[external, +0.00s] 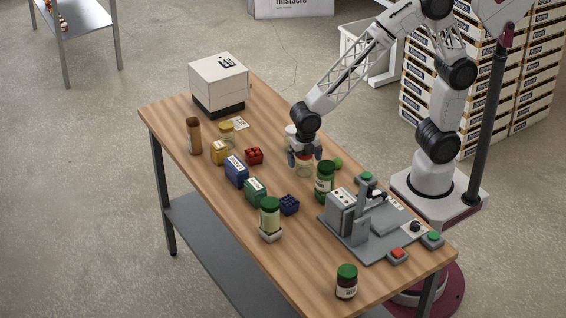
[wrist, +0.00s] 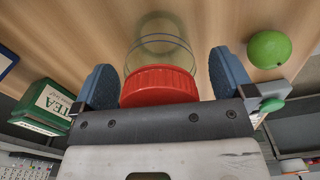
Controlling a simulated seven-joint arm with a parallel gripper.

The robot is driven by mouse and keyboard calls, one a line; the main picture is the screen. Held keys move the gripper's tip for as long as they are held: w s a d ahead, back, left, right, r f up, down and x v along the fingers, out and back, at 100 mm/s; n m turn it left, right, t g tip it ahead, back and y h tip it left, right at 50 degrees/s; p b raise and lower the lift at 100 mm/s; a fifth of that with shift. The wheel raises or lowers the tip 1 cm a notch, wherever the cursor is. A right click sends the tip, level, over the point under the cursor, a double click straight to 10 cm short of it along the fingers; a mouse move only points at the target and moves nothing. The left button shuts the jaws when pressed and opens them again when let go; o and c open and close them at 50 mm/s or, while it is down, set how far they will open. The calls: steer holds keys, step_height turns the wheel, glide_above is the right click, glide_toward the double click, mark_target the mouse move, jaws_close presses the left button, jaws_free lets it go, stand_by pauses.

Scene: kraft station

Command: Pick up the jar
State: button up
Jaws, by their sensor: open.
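A clear glass jar with a red lid (wrist: 160,86) is between the two blue fingers of my gripper (wrist: 162,78) in the wrist view.
A grey machine (external: 365,225) occupies the right of the table.

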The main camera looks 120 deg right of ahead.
steer(key=shift+c, duration=0.5)
steer(key=c, duration=1)
steer(key=shift+r, duration=0.15)
steer(key=shift+r, duration=4.9)
